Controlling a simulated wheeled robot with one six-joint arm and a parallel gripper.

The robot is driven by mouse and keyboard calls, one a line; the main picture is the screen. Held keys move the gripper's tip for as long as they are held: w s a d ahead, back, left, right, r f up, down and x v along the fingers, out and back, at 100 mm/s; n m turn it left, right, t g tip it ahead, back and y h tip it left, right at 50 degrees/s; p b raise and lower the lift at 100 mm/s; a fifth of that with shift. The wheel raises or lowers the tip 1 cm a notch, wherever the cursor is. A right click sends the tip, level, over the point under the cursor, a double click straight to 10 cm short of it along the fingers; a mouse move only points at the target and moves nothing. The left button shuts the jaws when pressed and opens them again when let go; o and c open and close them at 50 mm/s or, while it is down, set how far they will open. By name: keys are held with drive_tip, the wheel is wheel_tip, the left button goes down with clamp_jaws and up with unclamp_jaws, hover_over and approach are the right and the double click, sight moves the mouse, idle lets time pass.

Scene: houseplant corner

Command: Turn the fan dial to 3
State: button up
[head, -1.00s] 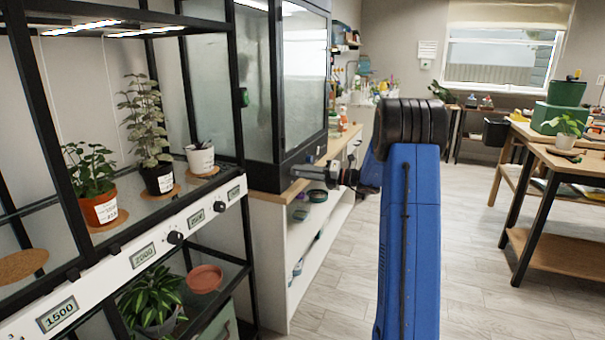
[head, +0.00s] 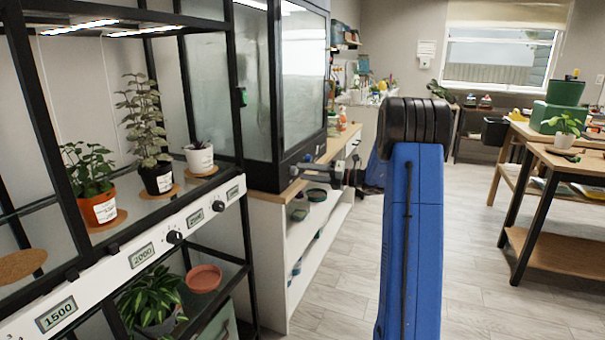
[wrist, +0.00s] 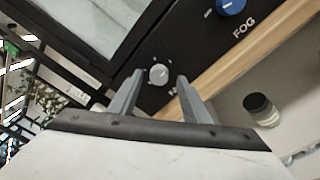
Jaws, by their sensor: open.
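A pale grey dial (wrist: 158,74) with a white pointer mark sits on the black base panel of the glass cabinet (head: 285,85). In the wrist view it shows between the two fingertips of my gripper (wrist: 160,78). The fingers are open, one on each side of the dial; I cannot tell whether they touch it. Small marks ring the dial, too small to read, and its label is mostly hidden by the right finger.
A blue dial (wrist: 231,6) labelled FOG sits further along the same panel. A wooden counter edge (wrist: 245,72) runs just below the panel, with a dark-lidded jar (wrist: 261,109) lower down.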

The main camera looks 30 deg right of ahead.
drive_tip(key=v, duration=1.5)
drive_tip(key=shift+s+d, duration=0.15)
drive_tip(key=shift+s, duration=0.05)
drive_tip(key=s+a+r+n+g, duration=0.1)
drive_tip(key=s+a+n+g, duration=0.25)
drive_tip(key=a, duration=0.55)
drive_tip(key=s+a+n+g, duration=0.2)
drive_tip(key=a+n, duration=0.3)
drive_tip(key=a, duration=0.5)
drive_tip(key=s+a+f+n+g+h, duration=0.1)
drive_tip(key=s+a+n+g+h, duration=0.25)
drive_tip(key=s+a+n, duration=0.7)
drive_tip(key=s+a+f+n+h, duration=0.2)
drive_tip(key=s+f+n+h, duration=0.1)
drive_tip(key=s+n, duration=0.7)
drive_tip(key=s+a+f+n+h, duration=0.3)
drive_tip(key=s+n+h, duration=0.2)
drive_tip(key=s+n, duration=0.4)
drive_tip(key=s, duration=0.4)
drive_tip(key=shift+s+n+t+h, duration=0.3)
drive_tip(key=shift+s+n+h, duration=0.05)
drive_tip(key=shift+s+n, duration=0.05)
